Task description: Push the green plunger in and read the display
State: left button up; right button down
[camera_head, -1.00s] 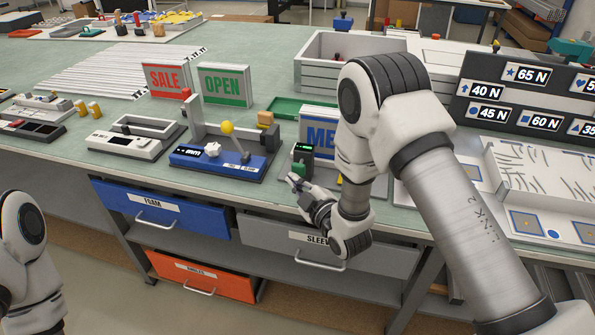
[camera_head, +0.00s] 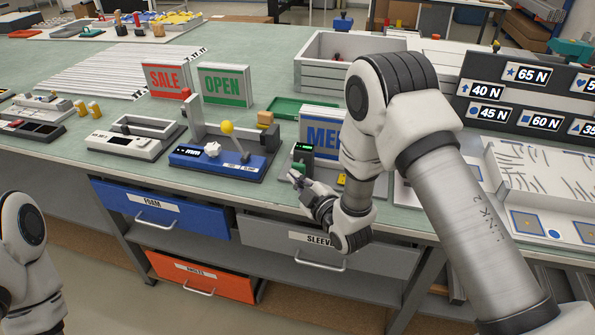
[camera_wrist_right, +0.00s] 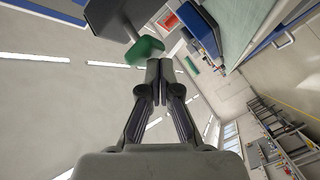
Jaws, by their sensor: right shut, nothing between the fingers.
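The green plunger (camera_wrist_right: 145,50) sticks out of a dark grey block (camera_wrist_right: 122,18) in the right wrist view. In the head view a small dark device with a lit green display (camera_head: 304,147) stands near the table's front edge. The display is too small to read. My right gripper (camera_head: 296,176) is shut and empty in front of the device's lower part. In the right wrist view its fingertips (camera_wrist_right: 160,66) are right beside the plunger's end; I cannot tell whether they touch it. My left arm shows at the lower left, but its gripper is out of view.
A blue device (camera_head: 225,165) with a yellow ball stands left of the display device. Blue FOAM (camera_head: 160,210) and grey SLEEVES (camera_head: 290,240) drawers lie below the table edge.

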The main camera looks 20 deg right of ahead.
jog(key=shift+w+d+b, duration=0.2)
jog(key=shift+w+d, duration=0.25)
jog(key=shift+w, duration=0.15)
jog(key=shift+w+d+b, duration=0.15)
jog(key=shift+w+d, duration=0.25)
jog(key=shift+w, duration=0.2)
dwell(1.3)
jog(key=shift+s+a, duration=0.65)
jog(key=shift+s, duration=0.25)
jog(key=shift+s+a, duration=0.5)
jog(key=shift+s, duration=0.3)
jog(key=s+a, duration=0.1)
jog(key=s, duration=0.1)
jog(key=s+a, duration=0.1)
jog(key=s, duration=0.1)
jog(key=shift+a, duration=0.4)
